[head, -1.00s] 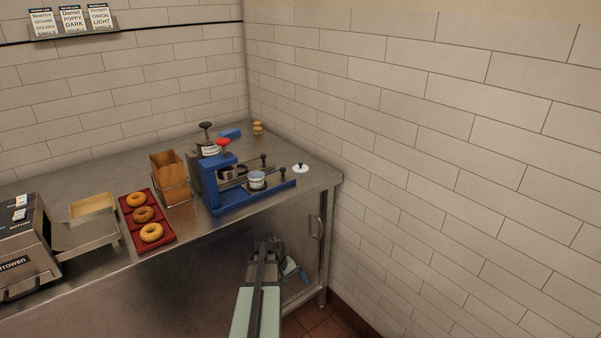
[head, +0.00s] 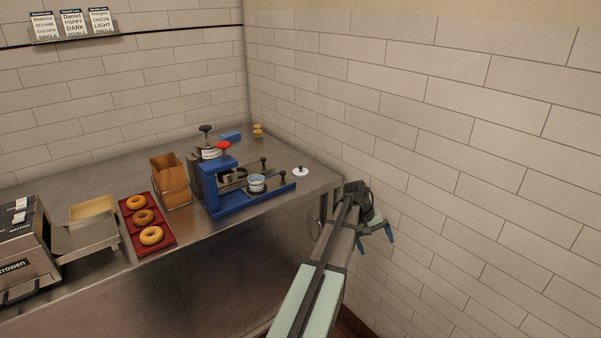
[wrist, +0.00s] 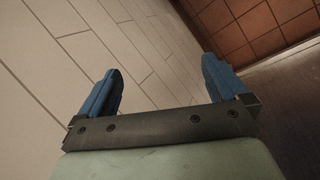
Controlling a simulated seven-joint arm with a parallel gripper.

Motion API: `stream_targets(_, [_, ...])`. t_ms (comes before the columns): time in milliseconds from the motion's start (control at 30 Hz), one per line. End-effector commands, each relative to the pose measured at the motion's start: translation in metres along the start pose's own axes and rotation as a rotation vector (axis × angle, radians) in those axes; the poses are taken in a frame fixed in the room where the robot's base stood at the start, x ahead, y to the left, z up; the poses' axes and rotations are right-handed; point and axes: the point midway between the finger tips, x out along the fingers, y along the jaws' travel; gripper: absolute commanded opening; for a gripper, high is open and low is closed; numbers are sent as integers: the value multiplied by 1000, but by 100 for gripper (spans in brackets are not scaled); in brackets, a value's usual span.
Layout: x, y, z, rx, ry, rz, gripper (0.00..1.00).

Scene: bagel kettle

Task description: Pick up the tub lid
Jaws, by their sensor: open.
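The tub lid looks to be the white disc with a dark knob (head: 300,171), lying flat on the steel counter near its right end. A small white tub (head: 256,183) sits on the blue press (head: 238,203), left of the lid. My gripper (head: 376,242) is open and empty, off the counter's right end, near the tiled wall and to the right of the lid. In the wrist view its blue fingers (wrist: 160,88) are spread apart, with only wall tiles and floor beyond them. The lid is not in the wrist view.
A red tray (head: 165,240) with bagels, a brown bag in a rack (head: 171,182) and a toaster-like machine (head: 24,250) stand farther left on the counter (head: 205,250). A small stacked tan object (head: 257,131) is at the back. The tiled wall (head: 450,150) closes off the right side.

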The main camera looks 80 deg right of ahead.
Motion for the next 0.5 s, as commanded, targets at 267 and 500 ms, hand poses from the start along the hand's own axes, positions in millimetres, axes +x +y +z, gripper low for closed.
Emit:
stream_targets(267, [-92, 0, -108, 105, 63, -110, 100])
stream_targets(500, [-218, -42, -208, 173, 104, -255, 100])
